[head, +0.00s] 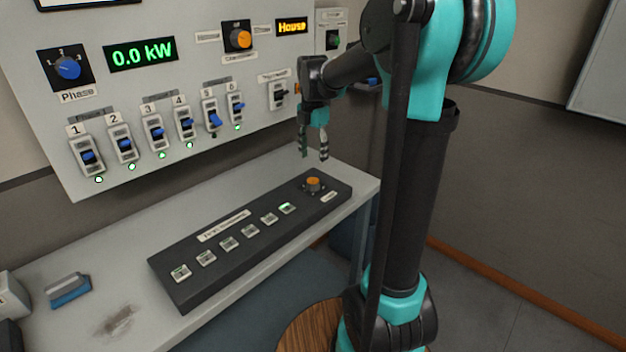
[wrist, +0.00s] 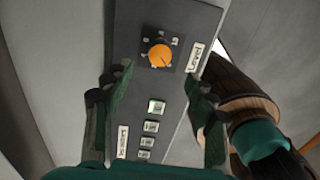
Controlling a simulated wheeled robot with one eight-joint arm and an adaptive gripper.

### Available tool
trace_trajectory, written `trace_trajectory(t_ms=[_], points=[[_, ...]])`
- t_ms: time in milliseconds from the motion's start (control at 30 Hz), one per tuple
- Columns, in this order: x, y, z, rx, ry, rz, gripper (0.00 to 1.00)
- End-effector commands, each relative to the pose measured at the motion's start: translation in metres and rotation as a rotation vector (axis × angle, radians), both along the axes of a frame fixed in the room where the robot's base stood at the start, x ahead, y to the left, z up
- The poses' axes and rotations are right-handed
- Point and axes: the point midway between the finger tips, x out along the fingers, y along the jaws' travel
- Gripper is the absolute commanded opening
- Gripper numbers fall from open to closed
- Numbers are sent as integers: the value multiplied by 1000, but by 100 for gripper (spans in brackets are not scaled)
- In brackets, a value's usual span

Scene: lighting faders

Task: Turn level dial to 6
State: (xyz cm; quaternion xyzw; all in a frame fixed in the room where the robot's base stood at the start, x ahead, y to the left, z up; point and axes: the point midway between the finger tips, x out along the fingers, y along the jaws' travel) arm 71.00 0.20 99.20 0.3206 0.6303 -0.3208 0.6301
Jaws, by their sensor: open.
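The level dial (head: 314,184) is an orange knob at the far right end of a dark console on the table. In the wrist view the dial (wrist: 160,55) sits on a dark square with small scale marks, beside a white "Level" label (wrist: 196,56). The number it points at is too small to read surely. My gripper (head: 314,156) hangs above the dial end of the console, fingers pointing down and apart. In the wrist view the open fingers (wrist: 160,100) stand on either side of the console, with nothing between them touching the dial.
The console (head: 165,263) also has a row of several square buttons, one lit green (head: 287,208). Behind it a wall panel (head: 130,185) carries blue-handled switches, another orange knob (head: 241,39) and a "0.0 kW" display (head: 140,53). A blue-grey block (head: 69,290) lies on the table (head: 215,325).

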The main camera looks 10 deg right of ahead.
Motion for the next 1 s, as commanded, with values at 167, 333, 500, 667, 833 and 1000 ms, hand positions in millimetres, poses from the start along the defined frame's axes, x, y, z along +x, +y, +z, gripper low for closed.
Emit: trace_trajectory(t_ms=[167, 333, 500, 667, 833, 1000], points=[[0, 0, -36, 0, 0, -1, 57], [0, 0, -66, 0, 0, -1, 57], [0, 0, -85, 0, 0, -1, 57], [0, 0, -92, 0, 0, -1, 57], [0, 0, -93, 0, 0, -1, 57], [0, 0, -92, 0, 0, -1, 47]])
